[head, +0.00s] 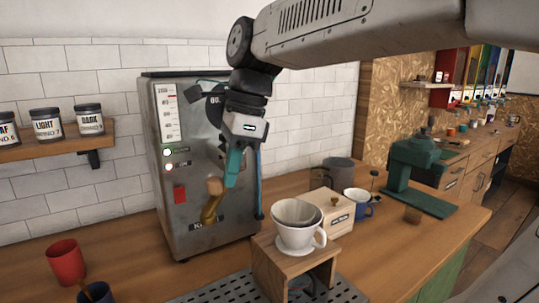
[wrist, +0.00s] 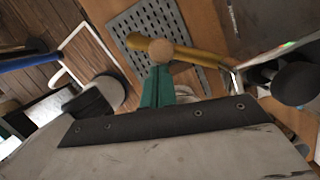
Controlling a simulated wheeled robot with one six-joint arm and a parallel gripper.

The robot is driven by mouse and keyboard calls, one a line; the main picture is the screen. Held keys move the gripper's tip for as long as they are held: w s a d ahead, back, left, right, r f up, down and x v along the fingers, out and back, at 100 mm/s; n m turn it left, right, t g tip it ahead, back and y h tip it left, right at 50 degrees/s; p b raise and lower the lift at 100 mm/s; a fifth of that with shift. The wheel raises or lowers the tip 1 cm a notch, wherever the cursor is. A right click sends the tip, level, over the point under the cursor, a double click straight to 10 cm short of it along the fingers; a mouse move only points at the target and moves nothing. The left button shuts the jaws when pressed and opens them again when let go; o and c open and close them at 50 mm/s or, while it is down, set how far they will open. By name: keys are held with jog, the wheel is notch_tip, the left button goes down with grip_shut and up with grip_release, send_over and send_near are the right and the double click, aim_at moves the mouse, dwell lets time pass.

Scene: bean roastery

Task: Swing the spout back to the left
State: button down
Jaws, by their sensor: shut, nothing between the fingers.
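The roaster (head: 190,190) is a grey steel box on the wooden counter. Its brass spout (head: 209,212) sticks out low on the front, with a round wooden knob (head: 215,187) on top. In the wrist view the spout (wrist: 195,54) runs left from the machine's face over a grey perforated grate, and the knob (wrist: 160,50) is near its outer end. My gripper (head: 231,182) has teal fingers pointing down, shut and empty, just right of the knob. In the wrist view the fingertips (wrist: 157,72) are close beside the knob; I cannot tell whether they touch.
A white dripper cup (head: 296,240) stands on a wooden stand (head: 268,264) right of the spout, above the grate (head: 215,290). A wooden box (head: 335,212), a blue mug (head: 359,203) and a green grinder (head: 410,165) stand further right. A red cup (head: 65,262) is at the left.

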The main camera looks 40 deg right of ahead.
jog(key=s+d+r, duration=0.3)
jog(key=d+r, duration=0.2)
jog(key=r, duration=0.5)
jog(key=shift+s+d, duration=0.2)
jog(key=shift+s, duration=0.05)
